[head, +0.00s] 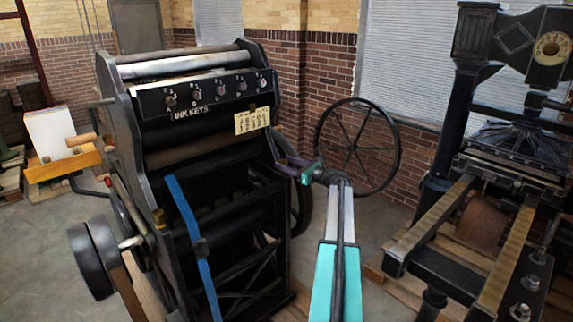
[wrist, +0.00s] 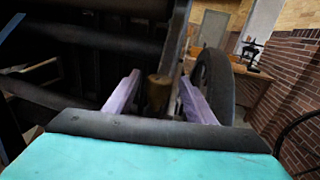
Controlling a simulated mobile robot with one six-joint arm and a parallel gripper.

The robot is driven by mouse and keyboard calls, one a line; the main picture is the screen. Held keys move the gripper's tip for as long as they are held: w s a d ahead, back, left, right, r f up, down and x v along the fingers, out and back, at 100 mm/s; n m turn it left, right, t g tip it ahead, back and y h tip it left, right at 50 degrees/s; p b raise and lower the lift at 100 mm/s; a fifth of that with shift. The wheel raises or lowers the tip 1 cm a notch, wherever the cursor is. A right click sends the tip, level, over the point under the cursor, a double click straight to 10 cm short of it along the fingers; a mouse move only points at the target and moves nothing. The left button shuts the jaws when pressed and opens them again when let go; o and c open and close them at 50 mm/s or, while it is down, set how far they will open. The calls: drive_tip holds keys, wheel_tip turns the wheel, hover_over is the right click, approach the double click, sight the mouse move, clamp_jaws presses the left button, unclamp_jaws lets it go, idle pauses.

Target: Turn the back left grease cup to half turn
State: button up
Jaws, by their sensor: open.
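My gripper (head: 283,162) is open beside the right side frame of the black press (head: 135,150). In the wrist view its two pale purple fingers (wrist: 160,82) stand apart, with a brass grease cup (wrist: 157,92) showing between them. I cannot tell whether either finger touches the cup or how far it is turned. This cup is hidden in the head view. Another brass cup (head: 159,217) shows low on the press's left side frame. The pictures do not make clear which cup is the back left one.
The press has a row of ink keys (head: 219,90), a yellow card (head: 252,120) and a blue lever (head: 190,230). A dark wheel (wrist: 212,84) stands close to the right finger. A large spoked wheel (head: 397,150) and another hand press (head: 452,190) are to the right.

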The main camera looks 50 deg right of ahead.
drive_tip(key=c, duration=1)
drive_tip(key=shift+c, duration=0.2)
drive_tip(key=shift+a+m+h, duration=0.2)
drive_tip(key=shift+m+h, duration=0.1)
drive_tip(key=shift+h, duration=0.2)
drive_tip(key=shift+a+m+h+b, duration=0.15)
drive_tip(key=shift+m+h+b, duration=0.2)
drive_tip(key=shift+m+h, duration=0.75)
drive_tip(key=shift+h, duration=0.6)
drive_tip(key=o, duration=1)
drive_tip(key=shift+o, duration=0.2)
